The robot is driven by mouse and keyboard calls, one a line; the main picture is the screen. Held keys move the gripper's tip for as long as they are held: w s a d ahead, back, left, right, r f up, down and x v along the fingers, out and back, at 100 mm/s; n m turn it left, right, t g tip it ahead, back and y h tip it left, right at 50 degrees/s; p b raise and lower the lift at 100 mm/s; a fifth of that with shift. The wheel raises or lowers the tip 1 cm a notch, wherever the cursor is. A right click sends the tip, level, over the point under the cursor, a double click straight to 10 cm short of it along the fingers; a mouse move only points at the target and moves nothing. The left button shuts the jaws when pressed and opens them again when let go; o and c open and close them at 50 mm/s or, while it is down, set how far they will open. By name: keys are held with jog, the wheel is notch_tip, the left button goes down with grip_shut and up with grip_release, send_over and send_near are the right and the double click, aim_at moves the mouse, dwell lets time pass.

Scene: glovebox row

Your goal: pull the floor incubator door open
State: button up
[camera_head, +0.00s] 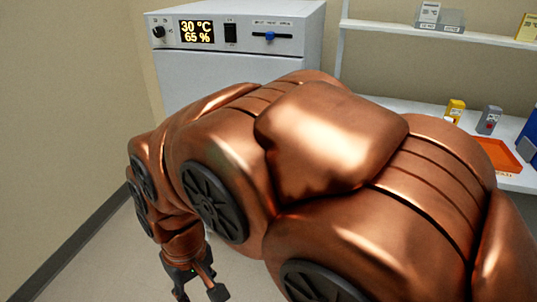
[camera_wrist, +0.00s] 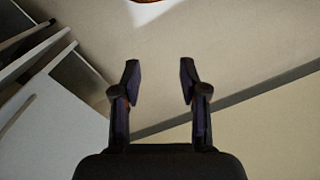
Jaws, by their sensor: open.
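The floor incubator (camera_head: 200,75) is a pale grey cabinet at the upper left of the head view. Its top panel shows a lit display reading 30 °C and 65 %. My copper arm hides most of its front, so the door handle cannot be made out. My gripper (camera_head: 199,290) hangs low at the bottom left of the head view, in front of the incubator. In the wrist view my gripper (camera_wrist: 159,80) is open, with nothing between its fingers. Pale panels with dark gaps (camera_wrist: 30,115) lie left of the fingers; I cannot tell which parts they are.
A wall (camera_head: 60,100) with a dark skirting strip runs along the left. At the right a white bench (camera_head: 515,182) holds an orange tray (camera_head: 497,156), a yellow container (camera_head: 455,110) and a grey one (camera_head: 489,120). A shelf (camera_head: 440,33) is above. Some floor is clear near the gripper.

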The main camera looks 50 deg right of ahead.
jog(key=w+d+f+m+t+h+b, duration=0.3)
jog(key=w+d+f+m, duration=0.15)
jog(key=w+d, duration=0.65)
jog(key=w+d+f+m+t+h+b, duration=0.25)
jog(key=w+d+f+b, duration=0.2)
jog(key=w+d, duration=0.6)
jog(key=d+f+m+g+h+b, duration=0.1)
jog(key=d+m+h+b, duration=0.2)
jog(key=d, duration=1.4)
jog(key=s+d+m+g+h+b, duration=0.1)
jog(key=d+m+h+b, duration=0.2)
jog(key=d+h, duration=0.7)
jog(key=shift+s+d+f+m, duration=0.35)
jog(key=shift+d+m, duration=0.45)
jog(key=shift+d, duration=3.4)
jog(key=shift+w+g, duration=0.1)
jog(key=shift+g, duration=0.15)
jog(key=shift+f, duration=0.1)
grip_shut()
